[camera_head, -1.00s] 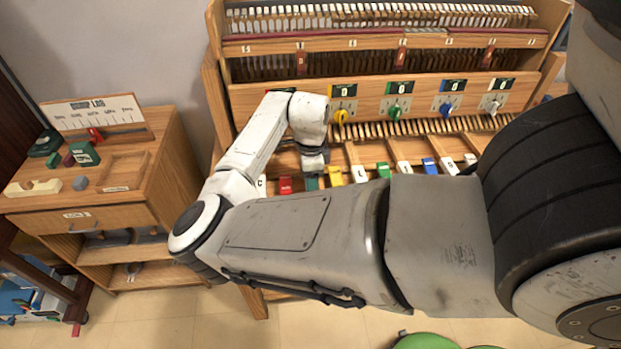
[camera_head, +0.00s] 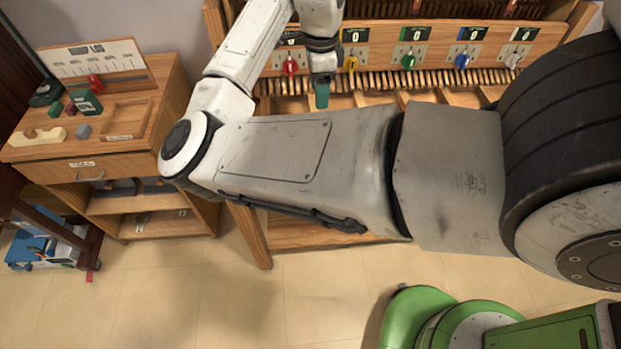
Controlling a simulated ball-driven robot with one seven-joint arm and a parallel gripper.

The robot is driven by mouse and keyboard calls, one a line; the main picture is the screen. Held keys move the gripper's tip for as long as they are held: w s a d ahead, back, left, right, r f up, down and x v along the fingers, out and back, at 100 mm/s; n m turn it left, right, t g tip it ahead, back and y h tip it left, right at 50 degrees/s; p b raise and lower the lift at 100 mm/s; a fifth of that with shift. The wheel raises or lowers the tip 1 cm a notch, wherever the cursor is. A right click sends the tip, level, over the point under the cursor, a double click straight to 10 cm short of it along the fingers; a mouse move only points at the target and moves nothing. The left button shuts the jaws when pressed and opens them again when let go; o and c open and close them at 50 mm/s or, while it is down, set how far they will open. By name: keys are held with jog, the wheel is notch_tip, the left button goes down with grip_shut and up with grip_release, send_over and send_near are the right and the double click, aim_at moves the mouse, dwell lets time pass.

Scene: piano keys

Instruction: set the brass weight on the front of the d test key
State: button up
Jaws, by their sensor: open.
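My gripper (camera_head: 321,94), with its teal finger end, points down over the row of wooden keys (camera_head: 376,99), left of centre. It is open and nothing shows in it. My forearm hides the coloured, labelled front ends of the keys, so I cannot see the d key front. I cannot make out the brass weight in view. A cream block (camera_head: 38,137) with a brown top piece lies on the side cabinet, but it is too small to tell what it holds.
The side cabinet (camera_head: 165,85) stands at the left with a tray recess, green boxes (camera_head: 86,102) and a small grey piece (camera_head: 83,131). Coloured knobs, such as red (camera_head: 290,67) and yellow (camera_head: 351,63), line the wooden panel behind the keys. Bare floor (camera_head: 190,290) lies in front.

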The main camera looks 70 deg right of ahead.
jog(key=w+a+f+n+t+h, duration=0.2)
jog(key=a+f+n+h, duration=0.5)
jog(key=n, duration=1.4)
jog(key=s+a+f+n+y, duration=0.2)
jog(key=a+f+n, duration=0.1)
jog(key=a, duration=0.4)
jog(key=s+a+f+n+y, duration=0.2)
jog(key=s+a+f+n, duration=0.1)
jog(key=a+f, duration=0.2)
jog(key=s+a+f+n+g+y, duration=0.1)
jog(key=s+a+f+n+y, duration=0.2)
jog(key=a, duration=0.7)
jog(key=shift+f+n, duration=0.4)
jog(key=shift+f, duration=0.5)
jog(key=shift+d, duration=0.1)
